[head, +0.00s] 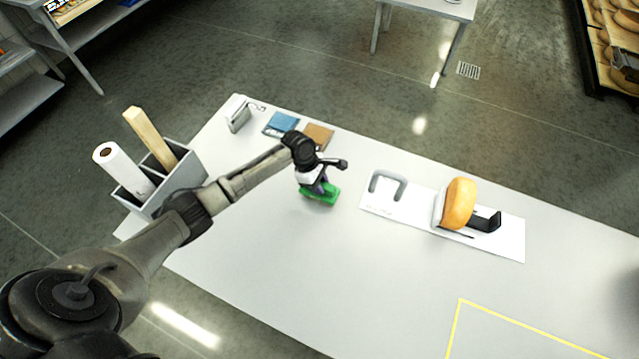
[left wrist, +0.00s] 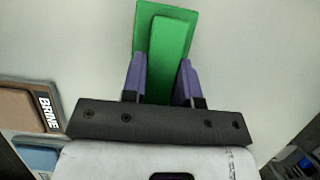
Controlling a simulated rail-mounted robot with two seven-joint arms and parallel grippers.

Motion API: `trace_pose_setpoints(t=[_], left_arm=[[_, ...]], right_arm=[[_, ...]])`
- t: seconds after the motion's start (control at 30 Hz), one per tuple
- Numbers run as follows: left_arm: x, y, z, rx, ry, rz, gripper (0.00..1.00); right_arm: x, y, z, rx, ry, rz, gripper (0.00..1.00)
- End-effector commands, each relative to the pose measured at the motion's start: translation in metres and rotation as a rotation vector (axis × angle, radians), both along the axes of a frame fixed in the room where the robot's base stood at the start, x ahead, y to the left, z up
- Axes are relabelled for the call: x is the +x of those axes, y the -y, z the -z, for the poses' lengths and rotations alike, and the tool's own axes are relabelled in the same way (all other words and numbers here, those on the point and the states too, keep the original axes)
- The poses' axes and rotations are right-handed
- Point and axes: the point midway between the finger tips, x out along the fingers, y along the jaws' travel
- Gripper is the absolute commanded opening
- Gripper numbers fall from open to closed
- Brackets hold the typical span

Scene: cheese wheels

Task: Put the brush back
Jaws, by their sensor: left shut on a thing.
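The brush is green, with a flat base and a raised grip, and it shows low over the white table (head: 260,260) in the head view. My left gripper (head: 317,190) is shut on the brush (head: 322,197). In the left wrist view the purple fingers of the gripper (left wrist: 162,85) press on both sides of the grip of the brush (left wrist: 166,50). I cannot tell whether the base of the brush touches the table. My right gripper is not in view.
A grey caddy (head: 190,168) with a white roll and a wooden block stands at left. Blue (head: 282,124) and brown (head: 318,135) pads lie behind the gripper. A white board (head: 410,209) at right bears a grey handle-shaped holder (head: 387,184) and a cheese wheel (head: 459,204). The front middle is clear.

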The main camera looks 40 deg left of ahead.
Motion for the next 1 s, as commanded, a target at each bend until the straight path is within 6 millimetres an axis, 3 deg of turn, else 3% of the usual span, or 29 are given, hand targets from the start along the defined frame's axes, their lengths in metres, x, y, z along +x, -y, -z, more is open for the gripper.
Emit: trace_pose_setpoints(t=[0.37,0.4,0.63,1.0], left_arm=[[0.0006,0.0001,0.0017,-0.001,0.001,-0.001,0.05],[0.0004,-0.0001,0.0022,0.0,0.001,0.0,0.31],[0.0002,0.0,0.0023,0.0,0.001,0.0,0.53],[-0.0001,-0.0022,-0.0066,0.0,0.001,0.001,0.53]], right_arm=[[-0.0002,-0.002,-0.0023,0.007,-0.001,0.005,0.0],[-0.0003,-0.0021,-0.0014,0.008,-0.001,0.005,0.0],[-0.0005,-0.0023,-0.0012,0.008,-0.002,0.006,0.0],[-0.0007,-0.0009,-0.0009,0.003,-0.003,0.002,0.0]])
